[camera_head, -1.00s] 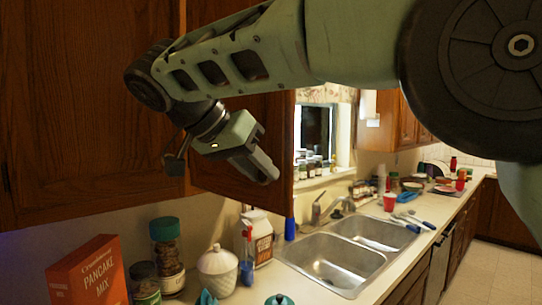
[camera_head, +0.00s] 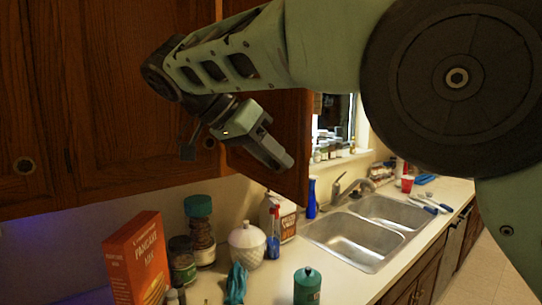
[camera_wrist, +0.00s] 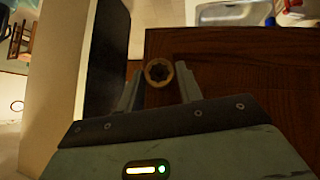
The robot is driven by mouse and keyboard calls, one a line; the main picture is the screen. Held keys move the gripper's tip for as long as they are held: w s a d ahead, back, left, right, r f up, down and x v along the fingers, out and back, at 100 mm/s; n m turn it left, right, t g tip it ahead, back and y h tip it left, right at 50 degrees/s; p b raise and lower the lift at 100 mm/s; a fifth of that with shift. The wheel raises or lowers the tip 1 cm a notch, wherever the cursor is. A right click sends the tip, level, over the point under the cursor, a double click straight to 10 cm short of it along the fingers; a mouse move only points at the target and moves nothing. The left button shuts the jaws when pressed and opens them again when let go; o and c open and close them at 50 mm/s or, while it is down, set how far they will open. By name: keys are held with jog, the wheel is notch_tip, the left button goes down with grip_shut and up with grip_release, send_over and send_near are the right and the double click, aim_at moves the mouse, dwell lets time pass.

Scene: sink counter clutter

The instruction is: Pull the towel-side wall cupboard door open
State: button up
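The brown wood wall cupboard (camera_head: 120,90) fills the upper left of the head view. In the wrist view a round brass-coloured knob (camera_wrist: 158,72) appears between the two fingertips of my gripper (camera_wrist: 158,82), with a gap on each side. The fingers look open and hold nothing; the depth between fingertips and knob is hard to tell.
Below on the counter stand a pancake mix box (camera_head: 140,260), jars (camera_head: 199,232), a white lidded pot (camera_head: 247,246), a jug (camera_head: 279,216) and a green canister (camera_head: 307,287). A double sink (camera_head: 350,238) is at right. Air under the cupboard is fairly clear.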

jog(key=shift+o, duration=1.2)
jog(key=shift+a, duration=0.1)
jog(key=p+v, duration=1)
jog(key=v, duration=0.1)
jog(key=shift+a+r, duration=0.2)
jog(key=shift+r, duration=0.15)
jog(key=shift+s+d, duration=0.1)
jog(key=shift+s, duration=0.1)
